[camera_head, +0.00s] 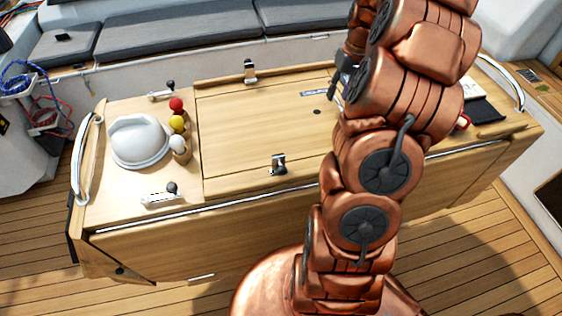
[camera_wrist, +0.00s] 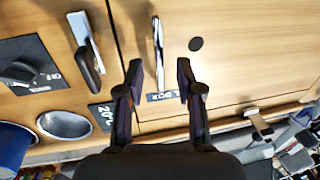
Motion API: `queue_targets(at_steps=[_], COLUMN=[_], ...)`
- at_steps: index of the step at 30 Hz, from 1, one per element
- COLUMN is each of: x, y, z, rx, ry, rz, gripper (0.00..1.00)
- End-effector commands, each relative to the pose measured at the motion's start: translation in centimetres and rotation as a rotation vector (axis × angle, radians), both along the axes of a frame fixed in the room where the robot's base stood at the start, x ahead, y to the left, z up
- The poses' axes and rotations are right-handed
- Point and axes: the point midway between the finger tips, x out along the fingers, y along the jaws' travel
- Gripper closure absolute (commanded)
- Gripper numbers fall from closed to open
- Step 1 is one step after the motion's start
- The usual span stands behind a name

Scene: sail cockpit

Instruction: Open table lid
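The wooden table lid (camera_head: 255,115) lies flat and looks closed in the middle of the table; it also fills the right part of the wrist view (camera_wrist: 240,70). A slim metal handle (camera_wrist: 158,52) is on the lid near its seam, beside a dark round hole (camera_wrist: 196,44) and a small label. My gripper (camera_wrist: 158,76) is open, with one dark finger on each side of the handle. I cannot tell whether the fingers touch it. In the head view my copper arm hides most of the gripper and the lid's right end.
Metal latches (camera_head: 279,165) and (camera_head: 250,72) sit at the lid's front and back edges. A white dome (camera_head: 139,140) and red, yellow and white balls stand left of the lid. A dark latch lever (camera_wrist: 88,55) and a metal cup (camera_wrist: 64,124) are beside the seam.

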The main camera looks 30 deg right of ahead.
Motion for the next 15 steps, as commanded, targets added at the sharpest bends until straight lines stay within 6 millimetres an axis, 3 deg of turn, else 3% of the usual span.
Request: queue_targets(at_steps=[2,15], x=[0.4,0.4], y=[-0.1,-0.6], z=[-0.6,4.9], rx=[0.018,0.011], ry=[-0.004,-0.005], rz=[0.001,0.013], gripper=[0.64,0.64])
